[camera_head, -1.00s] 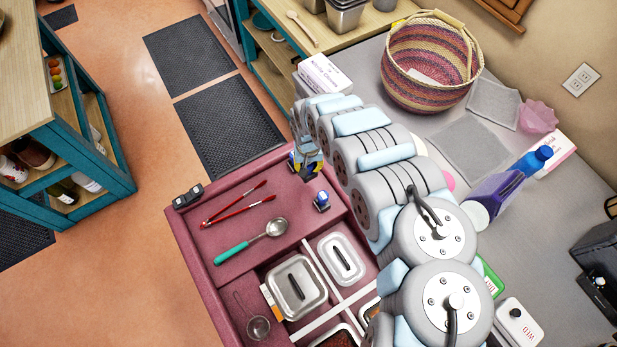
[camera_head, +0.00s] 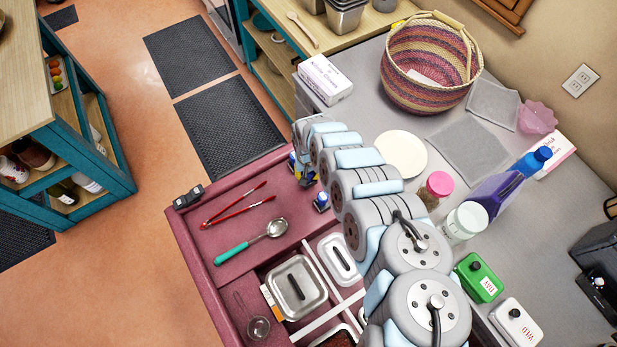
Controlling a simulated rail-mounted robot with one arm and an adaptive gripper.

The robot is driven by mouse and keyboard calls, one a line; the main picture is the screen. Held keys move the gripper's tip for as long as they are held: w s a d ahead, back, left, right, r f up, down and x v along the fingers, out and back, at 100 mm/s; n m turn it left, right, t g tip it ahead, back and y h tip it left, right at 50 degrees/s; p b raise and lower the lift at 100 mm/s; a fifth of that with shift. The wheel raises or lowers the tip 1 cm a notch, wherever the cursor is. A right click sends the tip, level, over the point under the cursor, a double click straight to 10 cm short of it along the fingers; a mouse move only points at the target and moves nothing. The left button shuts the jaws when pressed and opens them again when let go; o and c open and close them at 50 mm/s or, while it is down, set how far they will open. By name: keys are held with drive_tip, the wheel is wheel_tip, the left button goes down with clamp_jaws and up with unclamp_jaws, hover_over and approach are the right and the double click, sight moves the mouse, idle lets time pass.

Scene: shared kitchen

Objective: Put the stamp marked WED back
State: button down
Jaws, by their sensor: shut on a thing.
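My gripper (camera_head: 301,176) is at the far right corner of the maroon drawer (camera_head: 226,202), its fingers partly hidden by my arm. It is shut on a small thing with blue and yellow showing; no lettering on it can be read. A small blue-and-white piece (camera_head: 321,202) stands in the drawer just right of and below the gripper. A white box marked WED (camera_head: 517,326) with a dark knob stands on the counter at the lower right. A green box with a white label (camera_head: 479,279) stands just behind it.
On the counter are a white plate (camera_head: 402,154), a pink-lidded jar (camera_head: 437,188) and a woven basket (camera_head: 428,66).

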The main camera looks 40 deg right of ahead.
drive_tip(key=shift+w+a+f, duration=0.1)
drive_tip(key=shift+w+f, duration=0.05)
drive_tip(key=shift+f, duration=1.1)
drive_tip(key=shift+f+b, duration=0.15)
drive_tip(key=shift+b, duration=0.2)
drive_tip(key=c, duration=0.8)
unclamp_jaws()
drive_tip(key=shift+r+p, duration=0.35)
drive_tip(key=shift+r, duration=1.05)
drive_tip(key=shift+r+b, duration=0.4)
drive_tip(key=shift+r, duration=4.35)
